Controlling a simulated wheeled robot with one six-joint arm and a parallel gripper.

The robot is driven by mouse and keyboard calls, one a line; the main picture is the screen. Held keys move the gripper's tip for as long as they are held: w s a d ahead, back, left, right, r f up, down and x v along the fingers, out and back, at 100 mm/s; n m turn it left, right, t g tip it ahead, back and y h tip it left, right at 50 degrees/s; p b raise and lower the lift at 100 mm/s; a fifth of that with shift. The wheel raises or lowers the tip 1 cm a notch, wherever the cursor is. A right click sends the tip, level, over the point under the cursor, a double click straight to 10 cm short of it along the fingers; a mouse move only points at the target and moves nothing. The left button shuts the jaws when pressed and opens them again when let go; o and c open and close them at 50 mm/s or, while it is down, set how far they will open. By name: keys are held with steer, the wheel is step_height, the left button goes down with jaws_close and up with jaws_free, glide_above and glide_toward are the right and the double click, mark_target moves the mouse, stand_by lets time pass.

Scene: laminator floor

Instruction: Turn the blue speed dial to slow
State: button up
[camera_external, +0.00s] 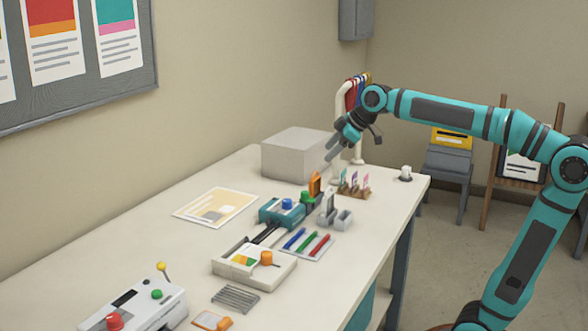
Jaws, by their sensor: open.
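A blue dial (287,204) sits on top of a small teal machine (270,217) near the middle of the table. It is small here, and I cannot read its setting or any slow mark. My gripper (333,153) is open, at the far end of the table beside the grey box. It is up and to the right of the dial in the picture, apart from it, with its fingers angled down and left. I see nothing between the fingers.
Close to the teal machine are a green knob (306,197), an orange upright piece (315,184), a grey holder (336,216) and colored pens (308,243). A grey box (294,154) stands behind. A white unit with an orange knob (266,258) is in front. The table's left side is mostly clear.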

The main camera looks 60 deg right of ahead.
mark_target(287, 200)
steer(key=w+d+f+n+g+y, duration=0.25)
steer(key=w+n+g, duration=0.2)
steer(key=w, duration=0.45)
steer(key=shift+m+h, duration=0.25)
steer(key=shift+m, duration=0.2)
steer(key=x, duration=1.7)
steer(key=c, duration=1)
